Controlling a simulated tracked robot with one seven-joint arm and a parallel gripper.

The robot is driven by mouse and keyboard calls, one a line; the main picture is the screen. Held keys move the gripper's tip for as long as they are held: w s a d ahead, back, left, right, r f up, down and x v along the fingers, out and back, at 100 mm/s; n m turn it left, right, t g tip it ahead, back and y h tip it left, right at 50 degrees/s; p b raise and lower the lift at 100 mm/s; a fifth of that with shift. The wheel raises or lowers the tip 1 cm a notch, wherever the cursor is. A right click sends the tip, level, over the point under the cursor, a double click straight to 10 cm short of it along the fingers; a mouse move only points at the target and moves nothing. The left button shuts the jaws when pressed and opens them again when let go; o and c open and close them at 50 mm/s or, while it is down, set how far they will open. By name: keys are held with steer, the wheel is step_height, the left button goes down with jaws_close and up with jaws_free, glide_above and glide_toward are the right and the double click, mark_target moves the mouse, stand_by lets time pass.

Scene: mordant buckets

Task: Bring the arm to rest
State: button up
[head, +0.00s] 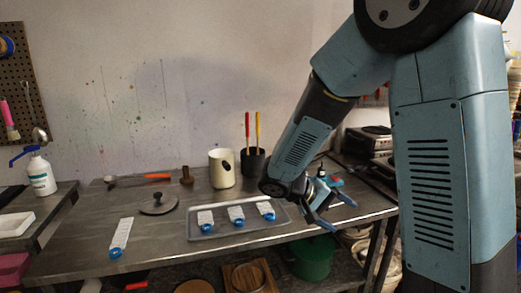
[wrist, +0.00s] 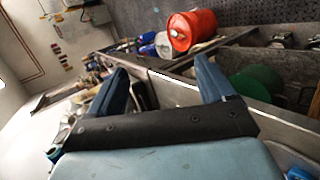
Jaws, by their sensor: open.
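My gripper (head: 335,214) hangs from my blue arm at the right end of the metal table (head: 165,240), just past the right edge of the tray in the head view. Its two blue fingers are spread apart with nothing between them. In the wrist view my gripper (wrist: 168,85) also shows open and empty, with the table's edge and the floor beyond it.
A grey tray (head: 258,228) holds several blue-ended white tags, and another such tag (head: 121,235) lies left of it. A cream canister (head: 222,168) and a dark cup (head: 253,162) stand behind. A green bucket (head: 313,258) is below; a red container (wrist: 188,30) is on the floor.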

steer(key=s+d+r+t+y, duration=0.1)
steer(key=s+r+t+y, duration=0.1)
steer(key=s+r+y, duration=0.3)
steer(key=s+d+r+m+t+y, duration=0.1)
steer(key=s+r+t+y, duration=0.1)
steer(key=s+r+y, duration=0.4)
steer(key=s+r, duration=0.4)
steer(key=s, duration=0.2)
steer(key=shift+d+t, duration=0.35)
steer(key=shift+t, duration=0.05)
